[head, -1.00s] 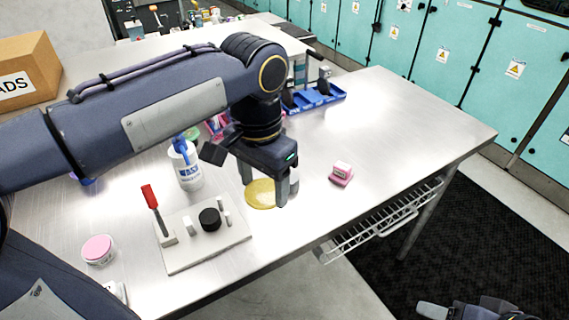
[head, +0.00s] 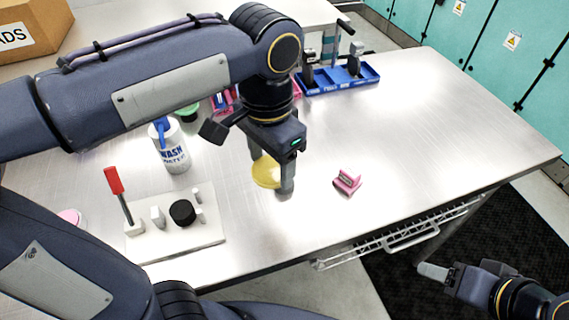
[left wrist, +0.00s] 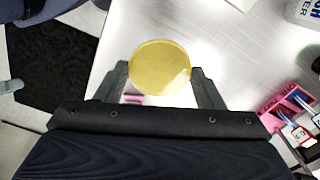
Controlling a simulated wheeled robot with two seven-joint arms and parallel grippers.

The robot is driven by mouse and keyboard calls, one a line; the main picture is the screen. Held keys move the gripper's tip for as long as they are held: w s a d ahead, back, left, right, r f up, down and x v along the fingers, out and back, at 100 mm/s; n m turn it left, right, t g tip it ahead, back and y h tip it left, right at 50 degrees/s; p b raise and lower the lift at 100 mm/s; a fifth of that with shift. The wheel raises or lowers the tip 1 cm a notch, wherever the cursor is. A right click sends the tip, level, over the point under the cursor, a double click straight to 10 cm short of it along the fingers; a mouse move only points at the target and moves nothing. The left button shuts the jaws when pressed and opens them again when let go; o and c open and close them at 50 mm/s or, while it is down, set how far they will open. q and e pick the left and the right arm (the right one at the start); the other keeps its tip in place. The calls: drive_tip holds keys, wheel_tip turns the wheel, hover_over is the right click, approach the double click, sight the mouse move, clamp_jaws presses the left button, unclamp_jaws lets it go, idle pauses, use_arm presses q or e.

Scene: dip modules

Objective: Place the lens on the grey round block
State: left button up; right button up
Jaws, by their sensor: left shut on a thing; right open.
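The lens (head: 266,172) is a yellow translucent disc. My left gripper (head: 271,176) is shut on it, right of the pale fixture board (head: 160,247). In the left wrist view the lens (left wrist: 160,68) sits between the two fingertips, gripped at its sides. A very dark round block (head: 182,213), nearly black here, stands on the board with small pale posts beside it. It is the only round block there, with nothing on top. My right gripper (head: 447,277) is open and empty at the lower right, past the table's front edge.
A red-handled tool (head: 118,190) stands upright at the board's left. A wash bottle (head: 170,148) stands behind the board. A pink block (head: 347,182) lies right of the lens, and a blue tray (head: 340,78) is farther back. The table's right side is clear.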

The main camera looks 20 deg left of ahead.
use_arm(q)
drive_tip(key=w+f, duration=0.6)
drive_tip(key=shift+w+d+f, duration=0.15)
drive_tip(key=shift+w, duration=0.2)
drive_tip(key=shift+w+f, duration=0.15)
drive_tip(key=shift+f, duration=0.8)
drive_tip(key=shift+w+f, duration=0.15)
drive_tip(key=shift+f, duration=0.75)
drive_tip(key=shift+f+b, duration=0.15)
drive_tip(key=shift+b, duration=0.2)
drive_tip(key=o, duration=0.9)
drive_tip(key=shift+o, duration=0.2)
